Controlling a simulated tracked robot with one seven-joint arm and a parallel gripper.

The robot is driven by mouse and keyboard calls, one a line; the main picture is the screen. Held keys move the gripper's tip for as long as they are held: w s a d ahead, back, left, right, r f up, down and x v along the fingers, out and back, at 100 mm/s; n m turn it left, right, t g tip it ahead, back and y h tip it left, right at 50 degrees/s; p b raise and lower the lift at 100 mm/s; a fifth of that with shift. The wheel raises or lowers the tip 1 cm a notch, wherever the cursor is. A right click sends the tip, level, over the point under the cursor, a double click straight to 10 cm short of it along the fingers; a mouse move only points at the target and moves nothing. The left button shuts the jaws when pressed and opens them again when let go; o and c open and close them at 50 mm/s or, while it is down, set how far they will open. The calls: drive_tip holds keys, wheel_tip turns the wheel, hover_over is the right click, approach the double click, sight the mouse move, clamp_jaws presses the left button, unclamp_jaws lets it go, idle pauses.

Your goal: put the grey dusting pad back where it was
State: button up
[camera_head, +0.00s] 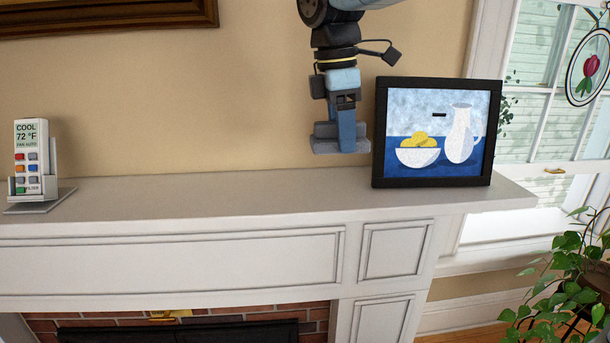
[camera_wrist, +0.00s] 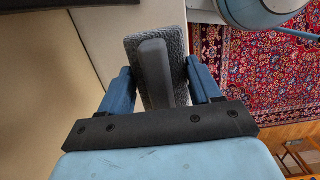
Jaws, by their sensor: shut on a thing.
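The grey dusting pad (camera_head: 323,147) is in my gripper (camera_head: 346,140), held above the white mantel shelf (camera_head: 250,190) and left of the framed picture. In the wrist view the grey pad (camera_wrist: 173,40) has a textured face and a raised darker grip bar. The two blue fingers of my gripper (camera_wrist: 157,88) close on it from both sides. In the head view the pad hangs roughly level, with a gap of air between it and the shelf. Part of the pad is hidden by the fingers.
A black-framed still life (camera_head: 437,133) stands on the mantel close to the right of my gripper. A remote in a holder (camera_head: 34,165) stands at the far left. The mantel between them is clear. A plant (camera_head: 565,285) is at lower right, and a red rug (camera_wrist: 262,70) covers the floor.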

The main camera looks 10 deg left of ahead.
hover_over(311, 192)
wheel_tip(311, 192, down, 6)
drive_tip(key=shift+a+f, duration=0.15)
drive_tip(key=shift+f, duration=1.55)
drive_tip(key=shift+f, duration=0.1)
drive_tip(key=o, duration=1)
drive_tip(key=r, duration=0.4)
drive_tip(key=a+r, duration=0.1)
drive_tip(key=r, duration=0.7)
drive_tip(key=shift+s+a+r, duration=0.1)
drive_tip(key=shift+s+a, duration=0.05)
drive_tip(key=shift+a, duration=0.1)
